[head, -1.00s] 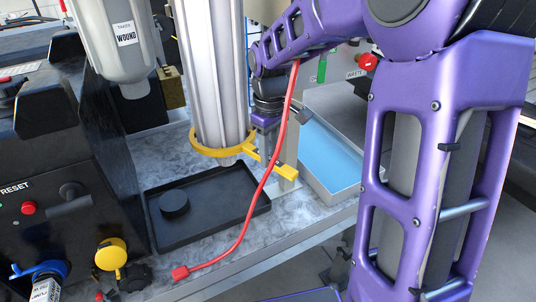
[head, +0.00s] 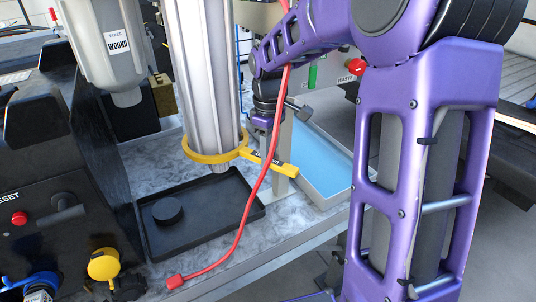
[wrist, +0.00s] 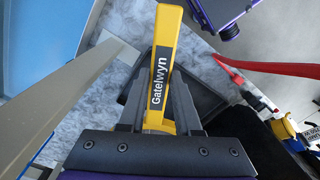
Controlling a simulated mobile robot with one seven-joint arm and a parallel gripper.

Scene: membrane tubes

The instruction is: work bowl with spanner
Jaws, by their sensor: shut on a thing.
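The bowl (head: 205,75) is a tall, grey, ribbed metal cylinder, upright in the head view. The yellow spanner (head: 207,157) has its ring around the bowl's lower end, and its handle points right. The handle shows in the wrist view (wrist: 163,50) with a black "Gatelwyn" label. My gripper (wrist: 160,112) is shut on the handle, with dark fingers on both sides of it. In the head view my wrist is just above the handle, and the fingers are hard to make out. The bowl is out of the wrist view.
A black tray (head: 230,222) with a round black puck (head: 167,211) lies below the bowl. A grey bin with a blue inside (head: 322,155) stands to the right. A red cable (head: 258,190) hangs in front of the handle. A second housing tagged "WOUND" (head: 102,40) is at the left.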

